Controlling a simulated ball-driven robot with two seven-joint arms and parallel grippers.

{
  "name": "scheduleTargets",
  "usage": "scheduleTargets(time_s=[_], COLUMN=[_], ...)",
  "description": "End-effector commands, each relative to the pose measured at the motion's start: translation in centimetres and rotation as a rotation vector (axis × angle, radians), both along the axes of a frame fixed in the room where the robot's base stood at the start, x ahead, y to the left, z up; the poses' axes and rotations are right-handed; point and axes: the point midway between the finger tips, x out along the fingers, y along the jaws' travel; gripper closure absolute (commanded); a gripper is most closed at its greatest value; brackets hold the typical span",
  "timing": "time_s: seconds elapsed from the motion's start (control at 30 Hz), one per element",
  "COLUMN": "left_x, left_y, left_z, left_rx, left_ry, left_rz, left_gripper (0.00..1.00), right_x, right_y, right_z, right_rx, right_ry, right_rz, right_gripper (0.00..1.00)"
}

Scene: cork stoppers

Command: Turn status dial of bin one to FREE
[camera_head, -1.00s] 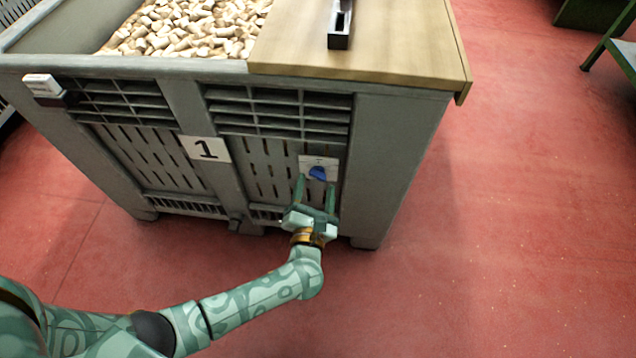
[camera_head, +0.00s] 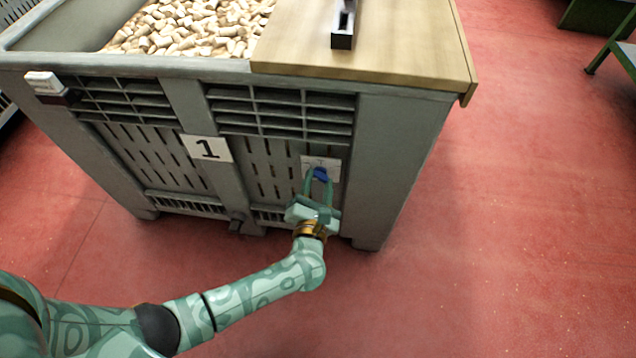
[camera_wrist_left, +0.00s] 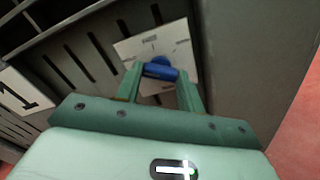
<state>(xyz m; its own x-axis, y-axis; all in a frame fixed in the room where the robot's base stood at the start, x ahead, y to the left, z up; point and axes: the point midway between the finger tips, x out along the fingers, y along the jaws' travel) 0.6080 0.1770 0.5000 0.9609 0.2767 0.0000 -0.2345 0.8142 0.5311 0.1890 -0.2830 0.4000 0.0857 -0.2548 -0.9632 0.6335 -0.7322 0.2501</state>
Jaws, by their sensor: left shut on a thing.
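The status dial is a blue knob (camera_head: 321,174) on a white plate (camera_head: 333,163), fixed to the front of the grey bin (camera_head: 400,150) that bears a white label with a 1 (camera_head: 207,148). My left gripper (camera_head: 319,180) is shut on the knob. In the left wrist view the knob (camera_wrist_left: 161,71) lies between the two fingers of my left gripper (camera_wrist_left: 160,78), and the plate (camera_wrist_left: 130,48) carries small markings too blurred to read. The fingers hide part of the plate. My right gripper is not in view.
The bin holds many corks (camera_head: 190,30). A wooden board (camera_head: 400,60) covers its right part, with a dark slotted block (camera_head: 343,30) on top. Red floor (camera_head: 520,220) is clear at right.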

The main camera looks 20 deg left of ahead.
Motion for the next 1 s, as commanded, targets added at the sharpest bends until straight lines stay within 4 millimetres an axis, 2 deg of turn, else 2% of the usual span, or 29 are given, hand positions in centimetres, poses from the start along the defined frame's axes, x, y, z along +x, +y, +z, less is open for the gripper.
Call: scheduleTargets(time_s=[0.23, 0.3, 0.6, 1.0], left_x=[-0.1, -0.1, -0.1, -0.1], left_y=[-0.1, -0.1, -0.1, -0.1], left_z=[0.1, 0.1, 0.1, 0.0], left_rx=[0.133, 0.189, 0.460, 0.785], left_ry=[0.041, 0.056, 0.134, 0.228], left_rz=[0.000, 0.000, -0.001, -0.003], left_gripper=[0.85, 0.85, 0.85, 0.85], right_x=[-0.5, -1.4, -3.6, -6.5], right_y=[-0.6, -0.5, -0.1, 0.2], right_z=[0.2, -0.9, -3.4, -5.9], right_rx=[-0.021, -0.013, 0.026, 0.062], right_ry=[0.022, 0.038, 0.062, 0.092], right_rz=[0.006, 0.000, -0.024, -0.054], right_gripper=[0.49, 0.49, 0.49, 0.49])
